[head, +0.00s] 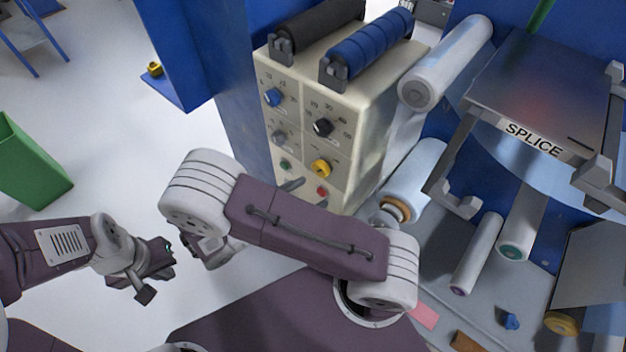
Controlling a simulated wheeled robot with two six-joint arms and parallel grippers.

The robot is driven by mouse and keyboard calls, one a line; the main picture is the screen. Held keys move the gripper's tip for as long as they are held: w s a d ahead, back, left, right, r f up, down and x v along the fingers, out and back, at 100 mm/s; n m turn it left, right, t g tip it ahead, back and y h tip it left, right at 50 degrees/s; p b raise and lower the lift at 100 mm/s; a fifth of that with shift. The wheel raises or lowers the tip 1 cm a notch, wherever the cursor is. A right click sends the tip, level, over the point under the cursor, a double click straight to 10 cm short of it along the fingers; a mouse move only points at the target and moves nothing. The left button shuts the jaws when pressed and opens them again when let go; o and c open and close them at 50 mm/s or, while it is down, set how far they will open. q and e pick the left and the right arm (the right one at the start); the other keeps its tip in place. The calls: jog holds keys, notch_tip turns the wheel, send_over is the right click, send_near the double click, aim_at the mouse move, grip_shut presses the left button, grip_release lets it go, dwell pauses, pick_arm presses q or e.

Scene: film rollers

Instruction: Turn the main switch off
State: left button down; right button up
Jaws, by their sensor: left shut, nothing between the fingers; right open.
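A cream control box (340,105) stands at the centre back. Its front panel has a blue knob (273,97), a black knob (323,127), a grey knob (279,137) and a yellow knob (321,168). Lower down are a green button (285,164), a red button (322,191) and a grey lever-like part (292,185). I cannot tell which is the main switch. My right arm hides the panel's lower part. My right gripper (218,250) is open, partly hidden below that arm, left of the panel. My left gripper (155,272) is shut and empty, further left, apart from the box.
Black (318,30) and blue (372,47) rollers lie on top of the box. A blue post (233,100) stands beside its left side. Film rollers (448,65) and the SPLICE table (545,85) fill the right. A green bin (30,170) stands left; the floor between is clear.

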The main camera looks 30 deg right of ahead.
aim_at(317, 172)
jog(key=w+d+n+t, duration=0.2)
jog(key=w+d, duration=0.1)
jog(key=w+d+t, duration=0.2)
jog(key=shift+w+d+f+n+h, duration=0.2)
jog(key=shift+f+n+h, duration=0.1)
jog(key=shift+f+n, duration=0.1)
jog(key=shift+s+r, duration=0.1)
jog(key=c, duration=1.4)
pick_arm(q)
jog(key=shift+s+f, duration=0.2)
jog(key=shift+f, duration=0.15)
pick_arm(e)
jog(key=shift+o, duration=0.2)
